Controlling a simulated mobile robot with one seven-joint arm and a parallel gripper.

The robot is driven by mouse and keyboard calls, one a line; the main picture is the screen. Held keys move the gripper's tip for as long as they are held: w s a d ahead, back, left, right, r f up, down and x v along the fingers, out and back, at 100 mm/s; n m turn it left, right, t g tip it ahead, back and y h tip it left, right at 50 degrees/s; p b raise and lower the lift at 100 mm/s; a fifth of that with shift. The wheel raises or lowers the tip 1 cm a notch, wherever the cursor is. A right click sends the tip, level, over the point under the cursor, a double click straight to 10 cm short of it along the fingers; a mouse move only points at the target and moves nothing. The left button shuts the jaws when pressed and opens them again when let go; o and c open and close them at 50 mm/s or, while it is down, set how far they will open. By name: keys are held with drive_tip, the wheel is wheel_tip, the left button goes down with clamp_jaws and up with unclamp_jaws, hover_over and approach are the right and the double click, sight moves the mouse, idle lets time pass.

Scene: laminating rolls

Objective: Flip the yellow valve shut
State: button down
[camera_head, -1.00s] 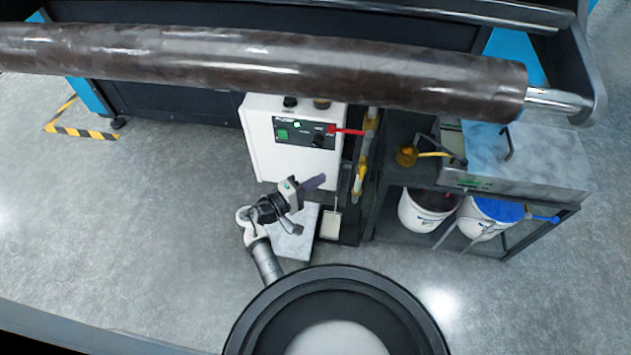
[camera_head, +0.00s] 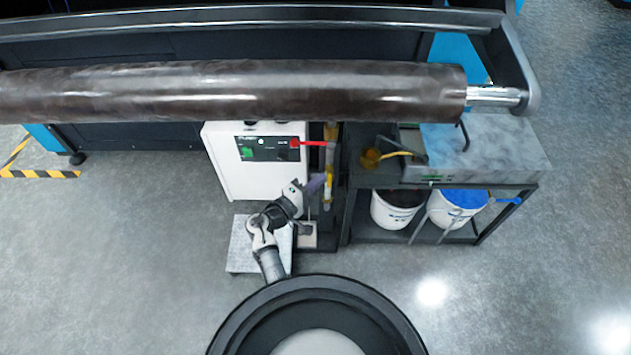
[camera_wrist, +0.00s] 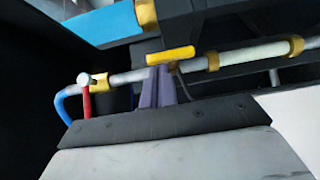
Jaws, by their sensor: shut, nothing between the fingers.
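The yellow valve handle (camera_wrist: 170,55) lies across the grey pipe in the wrist view, just beyond my fingertips. In the head view, yellow valve parts (camera_head: 328,189) show on the upright pipe beside the white cabinet. My gripper (camera_head: 318,182) is shut and empty, its purple-grey fingers pointing toward the pipe. In the wrist view the fingertips (camera_wrist: 160,68) appear together just below the yellow handle; I cannot tell whether they touch it.
A red lever (camera_head: 315,143) sits higher on the pipe and also shows in the wrist view (camera_wrist: 86,100). The white cabinet (camera_head: 255,180) stands left of the pipe. A dark rack (camera_head: 400,236) with two buckets is at the right. A large brown roll (camera_head: 230,92) spans above.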

sight(331, 177)
drive_tip(key=shift+d+r+m+g+y+p, duration=0.15)
drive_tip(key=shift+r+m+g+y+p, duration=0.2)
drive_tip(key=shift+m+g+y+p, duration=0.25)
idle(0.3)
drive_tip(key=m+y+p, duration=0.1)
drive_tip(key=p, duration=0.1)
drive_tip(key=d+r+m+g+y+p, duration=0.1)
drive_tip(key=p, duration=0.1)
drive_tip(key=r+m+y+p, duration=0.1)
drive_tip(key=y+p, duration=0.1)
drive_tip(key=shift+d+m+g, duration=0.3)
drive_tip(key=shift+d+m, duration=0.1)
drive_tip(key=m+y+p, duration=0.1)
drive_tip(key=p, duration=0.1)
drive_tip(key=d+m+y+p, duration=0.1)
drive_tip(key=y+p, duration=0.1)
drive_tip(key=shift+d+r+g+y+p, duration=0.15)
drive_tip(key=shift+d+g+y+p, duration=0.15)
drive_tip(key=shift+g, duration=0.1)
drive_tip(key=shift+d+f+m+y+p, duration=0.45)
drive_tip(key=shift+y+p, duration=0.25)
drive_tip(key=shift+y, duration=0.3)
drive_tip(key=shift+r, duration=0.1)
drive_tip(key=shift+r+p, duration=0.8)
